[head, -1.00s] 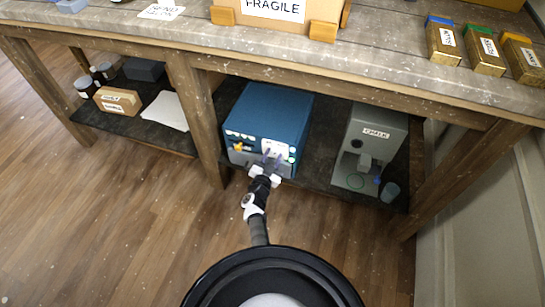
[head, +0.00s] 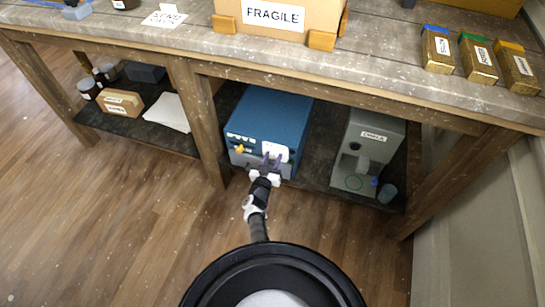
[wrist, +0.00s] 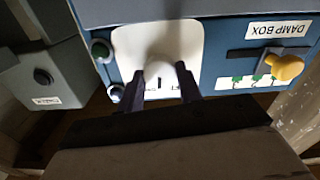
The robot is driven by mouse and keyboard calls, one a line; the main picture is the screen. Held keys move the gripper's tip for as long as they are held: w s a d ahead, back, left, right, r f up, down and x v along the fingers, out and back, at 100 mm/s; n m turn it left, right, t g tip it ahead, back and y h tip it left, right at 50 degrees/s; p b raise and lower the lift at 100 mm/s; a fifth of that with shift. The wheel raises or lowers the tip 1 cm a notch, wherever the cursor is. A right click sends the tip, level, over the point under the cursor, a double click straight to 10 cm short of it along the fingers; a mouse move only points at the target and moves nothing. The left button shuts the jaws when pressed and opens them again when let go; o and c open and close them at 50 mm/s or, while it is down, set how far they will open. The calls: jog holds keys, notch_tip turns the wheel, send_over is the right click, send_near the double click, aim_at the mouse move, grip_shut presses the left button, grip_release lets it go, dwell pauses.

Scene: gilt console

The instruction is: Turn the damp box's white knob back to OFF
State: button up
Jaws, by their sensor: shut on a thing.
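The damp box (head: 268,115) is a blue case on the lower shelf, with its front facing me; its DAMP BOX label (wrist: 279,29) reads upside down in the wrist view. The white knob (wrist: 162,70) sits on a white plate (wrist: 122,42) on that front. My gripper (wrist: 162,88) has its two dark fingers on either side of the knob, shut on it. It also shows in the head view (head: 270,163), where it hides the knob. A short dark mark shows beside the knob; the lettering around it is mostly covered and unreadable.
A yellow knob (wrist: 286,67) on a slider slot shares the box front, near small green plant marks. A grey CHALK machine (head: 368,152) and a small cup (head: 388,193) stand to the right. A wooden leg (head: 200,130) stands left. The floor in front is clear.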

jog(key=n+p, duration=0.1)
jog(key=n, duration=0.3)
jog(key=shift+r+n, duration=0.1)
jog(key=shift+n, duration=0.2)
jog(key=shift+w+n+p, duration=0.1)
jog(key=shift+n+p, duration=0.55)
jog(key=shift+n, duration=1.15)
jog(key=o, duration=1)
jog(key=p+v, duration=0.3)
jog(key=v, duration=1.1)
jog(key=shift+p, duration=0.4)
jog(key=shift+w, duration=0.1)
